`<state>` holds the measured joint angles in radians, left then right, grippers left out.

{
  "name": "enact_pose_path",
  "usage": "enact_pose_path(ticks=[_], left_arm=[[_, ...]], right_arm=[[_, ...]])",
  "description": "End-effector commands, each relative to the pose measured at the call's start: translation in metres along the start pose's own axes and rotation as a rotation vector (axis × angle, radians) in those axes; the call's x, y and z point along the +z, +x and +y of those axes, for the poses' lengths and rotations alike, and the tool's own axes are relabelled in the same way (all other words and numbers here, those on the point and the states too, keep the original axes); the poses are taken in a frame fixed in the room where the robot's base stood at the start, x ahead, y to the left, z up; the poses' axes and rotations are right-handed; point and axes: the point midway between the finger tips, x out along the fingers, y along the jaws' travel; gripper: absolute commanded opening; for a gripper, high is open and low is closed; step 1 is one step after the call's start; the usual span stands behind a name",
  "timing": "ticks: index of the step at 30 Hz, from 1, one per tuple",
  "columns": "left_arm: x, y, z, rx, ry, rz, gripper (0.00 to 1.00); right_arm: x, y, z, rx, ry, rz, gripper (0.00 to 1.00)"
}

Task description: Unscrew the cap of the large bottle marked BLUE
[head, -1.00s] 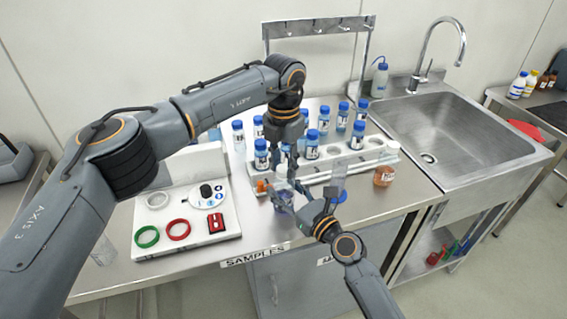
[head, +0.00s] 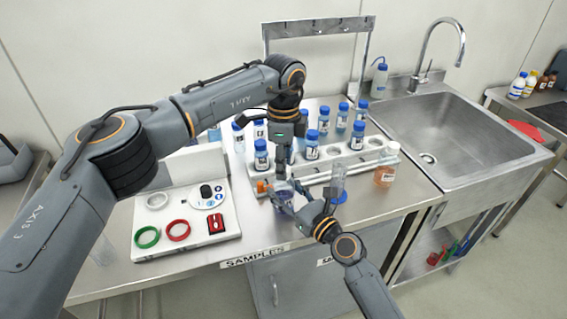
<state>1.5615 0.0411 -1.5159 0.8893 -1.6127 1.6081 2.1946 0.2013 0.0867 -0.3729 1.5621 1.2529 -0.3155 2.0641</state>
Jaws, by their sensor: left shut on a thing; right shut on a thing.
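A bottle with bluish contents (head: 280,199) is at the front of the steel bench, between my two grippers. Its marking cannot be read. My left gripper (head: 282,180) points straight down over the bottle's top and is shut there. The fingers hide the cap, so I cannot tell how far it is turned. My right gripper (head: 294,204) comes in from the front right and is shut on the bottle's side.
A white rack (head: 322,170) with several blue-capped bottles stands just behind. A clear cylinder with a blue base (head: 338,184) and a bottle of orange liquid (head: 386,165) are to the right. A white tray (head: 230,224) with coloured rings lies left. The sink (head: 470,135) is at right.

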Motion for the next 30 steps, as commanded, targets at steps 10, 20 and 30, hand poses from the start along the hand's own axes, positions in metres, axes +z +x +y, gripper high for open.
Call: enact_pose_path(ticks=[10, 20, 30], left_arm=[[0.0004, -0.0005, -0.0008, -0.003, -0.154, 0.0, 0.0], [0.0003, -0.0004, -0.0006, -0.002, -0.153, 0.0, 0.0], [0.0003, -0.0067, -0.0008, -0.003, -0.152, 0.0, 0.0]], right_arm=[[-0.0004, 0.0, 0.0008, 0.002, 0.0, 0.001, 0.0], [-0.0004, 0.0, 0.0004, 0.001, 0.0, 0.001, 0.0], [-0.0004, -0.0001, 0.0002, 0.0, 0.0, 0.001, 0.0]])
